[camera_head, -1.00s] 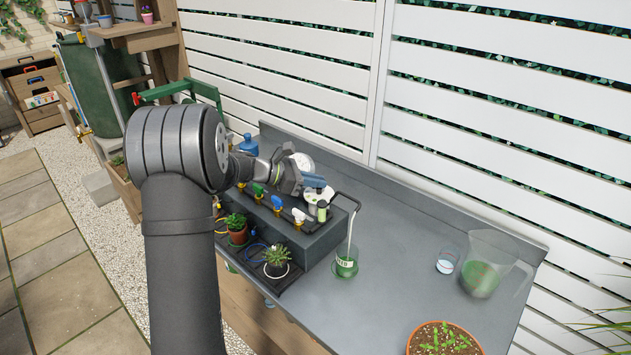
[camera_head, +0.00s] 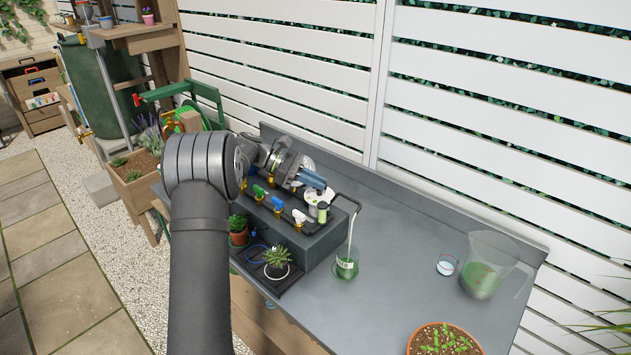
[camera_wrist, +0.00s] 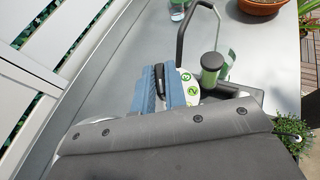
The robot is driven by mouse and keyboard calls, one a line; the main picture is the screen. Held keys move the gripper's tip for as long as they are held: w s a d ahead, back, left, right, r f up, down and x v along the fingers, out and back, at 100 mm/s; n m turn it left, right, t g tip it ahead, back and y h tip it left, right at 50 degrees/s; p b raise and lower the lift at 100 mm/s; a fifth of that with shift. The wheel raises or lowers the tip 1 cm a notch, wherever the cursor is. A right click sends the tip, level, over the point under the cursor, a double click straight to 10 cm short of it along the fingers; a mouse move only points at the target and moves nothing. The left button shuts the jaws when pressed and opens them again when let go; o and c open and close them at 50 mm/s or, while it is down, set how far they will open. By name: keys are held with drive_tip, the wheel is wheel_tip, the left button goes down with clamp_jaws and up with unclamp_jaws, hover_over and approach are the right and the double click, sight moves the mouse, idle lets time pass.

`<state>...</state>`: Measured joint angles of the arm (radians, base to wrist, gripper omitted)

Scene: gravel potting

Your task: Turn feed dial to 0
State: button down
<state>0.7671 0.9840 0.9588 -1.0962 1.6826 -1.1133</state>
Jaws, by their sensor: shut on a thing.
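The feed dial is a white disc with green number marks. It shows in the head view (camera_head: 319,195) and in the wrist view (camera_wrist: 192,92). Numbers 2 and 3 are readable in the wrist view; the other marks are hidden by my fingers. My gripper (camera_head: 314,181) is over the dial, its blue fingers close together. In the wrist view my gripper (camera_wrist: 158,88) is shut on the dark dial knob (camera_wrist: 158,72), which shows between the fingertips. I cannot tell which number the knob points to.
Coloured valves (camera_head: 276,203) line the grey block. The bench middle is clear.

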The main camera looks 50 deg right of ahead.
drive_tip(key=c, duration=1.5)
unclamp_jaws()
drive_tip(key=shift+o, duration=0.2)
drive_tip(key=v, duration=1.7)
drive_tip(key=shift+w+a, duration=0.15)
drive_tip(key=shift+a, duration=0.05)
drive_tip(key=x, duration=1.7)
drive_tip(key=shift+s+d, duration=0.2)
